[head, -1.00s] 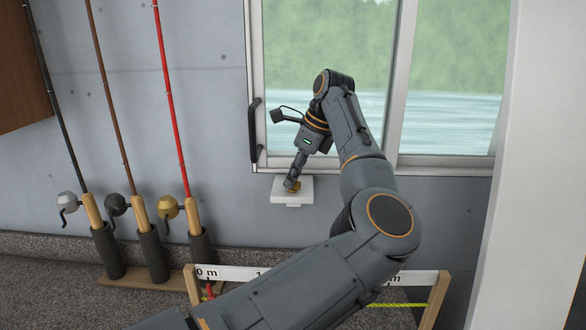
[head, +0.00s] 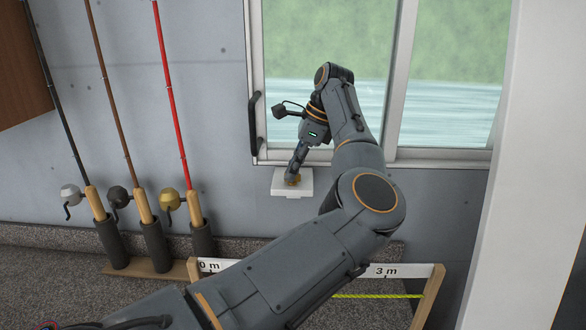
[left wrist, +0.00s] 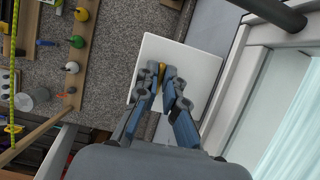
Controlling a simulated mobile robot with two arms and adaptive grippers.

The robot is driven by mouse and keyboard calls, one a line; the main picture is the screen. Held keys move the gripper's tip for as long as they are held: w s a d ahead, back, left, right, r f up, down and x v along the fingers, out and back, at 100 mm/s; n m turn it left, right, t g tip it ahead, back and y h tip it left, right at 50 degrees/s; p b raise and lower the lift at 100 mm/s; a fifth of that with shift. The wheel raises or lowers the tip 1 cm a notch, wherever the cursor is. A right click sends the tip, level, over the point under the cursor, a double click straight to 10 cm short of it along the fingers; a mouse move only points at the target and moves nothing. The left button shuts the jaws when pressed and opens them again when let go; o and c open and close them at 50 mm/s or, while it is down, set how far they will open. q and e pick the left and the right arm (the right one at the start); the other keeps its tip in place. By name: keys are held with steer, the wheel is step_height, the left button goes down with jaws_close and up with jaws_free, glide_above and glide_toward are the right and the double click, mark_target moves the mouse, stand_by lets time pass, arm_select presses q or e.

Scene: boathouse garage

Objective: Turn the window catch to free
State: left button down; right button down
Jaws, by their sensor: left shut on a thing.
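The window catch is a white plate (head: 304,187) on the wall just below the window frame, with a small brass-coloured knob (head: 297,182) on it. My left gripper (head: 293,178) reaches down to the plate and is shut on the knob. In the left wrist view the white plate (left wrist: 200,60) lies behind the fingers, and a thin strip of the brass knob (left wrist: 162,70) shows between the two fingertips (left wrist: 161,74). The fingers hide most of the knob, so I cannot tell which way it points. My right gripper is not in view.
The sliding window (head: 440,60) has a black handle (head: 253,125) left of my wrist. Several fishing rods stand in a holder (head: 140,268) at the left. A wooden frame with a white measuring board (head: 405,271) stands below my arm.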

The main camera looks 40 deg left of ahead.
arm_select(q)
steer(key=c, duration=1.5)
jaws_free()
steer(key=shift+o, duration=0.2)
steer(key=v, duration=1.2)
